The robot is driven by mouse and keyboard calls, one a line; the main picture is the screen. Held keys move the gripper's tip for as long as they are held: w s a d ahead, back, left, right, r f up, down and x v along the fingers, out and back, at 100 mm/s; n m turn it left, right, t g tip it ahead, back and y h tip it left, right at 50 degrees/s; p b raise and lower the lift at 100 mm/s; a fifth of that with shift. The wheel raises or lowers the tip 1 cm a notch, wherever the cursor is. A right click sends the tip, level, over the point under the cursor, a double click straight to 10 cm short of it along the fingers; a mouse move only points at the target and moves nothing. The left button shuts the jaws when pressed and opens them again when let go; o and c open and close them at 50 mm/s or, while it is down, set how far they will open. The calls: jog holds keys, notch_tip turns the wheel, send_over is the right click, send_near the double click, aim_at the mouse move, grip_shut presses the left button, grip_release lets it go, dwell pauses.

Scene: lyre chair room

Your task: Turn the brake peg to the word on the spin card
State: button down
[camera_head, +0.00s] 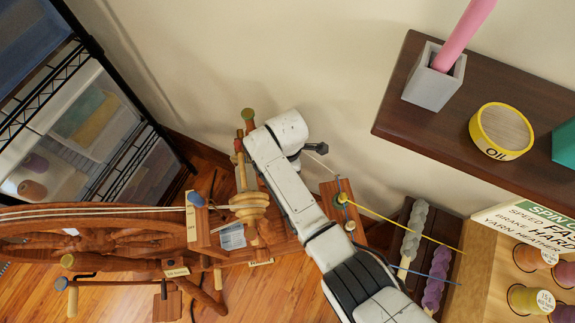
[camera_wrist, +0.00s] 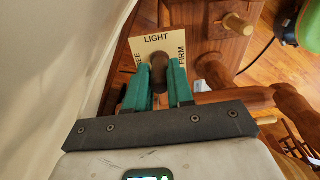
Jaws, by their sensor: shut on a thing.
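In the wrist view a pale square dial plate (camera_wrist: 143,45) reads LIGHT at the top, FIRM on the right, and a word ending in EE, partly hidden, on the left. Its lower side is hidden. The dark brown brake peg (camera_wrist: 159,62) stands at its middle, between the green fingers of my gripper (camera_wrist: 159,77), which is shut on it. I cannot tell which word the peg points to. In the head view the spin card (camera_head: 525,226) shows SPEED, BRAKE and YARN lines; the BRAKE line seems to read HARD, with its right side cut off.
The wooden spinning wheel (camera_head: 90,220) stands at left, beside a wire shelf (camera_head: 130,125). A dark wall shelf (camera_head: 450,110) holds a grey pot (camera_head: 430,85) and a yellow oil tin (camera_head: 502,132). Thread spools (camera_head: 530,299) stand at lower right. A light wooden peg (camera_wrist: 238,24) sits near the dial.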

jog(key=m+p, duration=0.1)
jog(key=m, duration=0.4)
jog(key=m+p, duration=0.1)
jog(key=m, duration=0.4)
jog(key=shift+m, duration=0.4)
dwell(0.4)
jog(key=c, duration=1)
grip_release()
notch_tip(320, 180, up, 11)
jog(key=shift+f+p, duration=0.1)
jog(key=shift+p, duration=0.95)
